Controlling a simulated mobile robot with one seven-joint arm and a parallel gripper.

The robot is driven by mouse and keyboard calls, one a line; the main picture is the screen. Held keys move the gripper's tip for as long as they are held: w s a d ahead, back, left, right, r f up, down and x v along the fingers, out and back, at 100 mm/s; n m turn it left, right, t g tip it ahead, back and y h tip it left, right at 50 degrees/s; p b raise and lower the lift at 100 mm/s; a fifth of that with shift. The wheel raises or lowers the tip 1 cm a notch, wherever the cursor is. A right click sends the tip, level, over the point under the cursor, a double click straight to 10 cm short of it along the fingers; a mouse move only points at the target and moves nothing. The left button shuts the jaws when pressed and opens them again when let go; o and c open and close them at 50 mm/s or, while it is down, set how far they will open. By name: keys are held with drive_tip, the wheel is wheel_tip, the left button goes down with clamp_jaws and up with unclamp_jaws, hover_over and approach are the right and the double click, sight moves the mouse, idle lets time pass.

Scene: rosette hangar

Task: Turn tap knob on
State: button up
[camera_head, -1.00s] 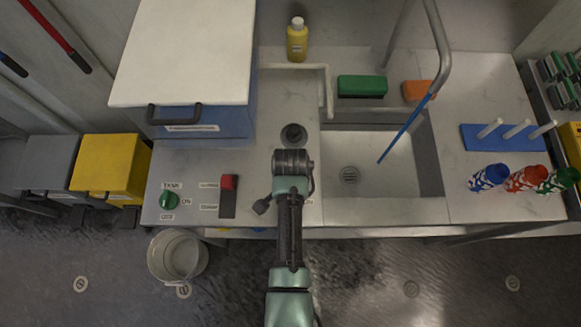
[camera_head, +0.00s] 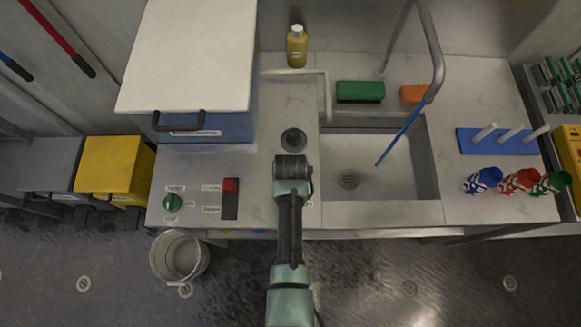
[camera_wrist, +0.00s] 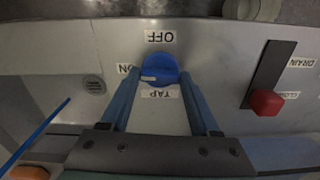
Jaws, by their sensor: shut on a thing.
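The blue tap knob (camera_wrist: 158,64) sits on the counter's front panel in the wrist view, with OFF, ON and TAP labels around it. Its white mark points left, toward the ON label (camera_wrist: 128,71). My gripper (camera_wrist: 158,84) has its two blue fingers on either side of the knob, shut on it. In the head view, my arm's wrist (camera_head: 291,168) is over the counter edge and hides the knob and fingers. A thin blue streak (camera_head: 401,132) runs from the curved tap spout (camera_head: 439,62) down into the sink (camera_head: 400,170).
A green tank knob (camera_head: 172,202) and red drain lever (camera_head: 231,186) are left of my arm. A bucket (camera_head: 180,257) stands on the floor below. A blue cooler (camera_head: 210,125), yellow bottle (camera_head: 297,47), green brush (camera_head: 360,92) and blue peg rack (camera_head: 500,142) are on the counter.

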drive_tip(key=shift+n, duration=0.6)
drive_tip(key=o, duration=1.4)
drive_tip(key=shift+c, duration=0.2)
drive_tip(key=shift+r, duration=0.1)
wheel_tip(320, 180, up, 13)
drive_tip(key=b, duration=0.1)
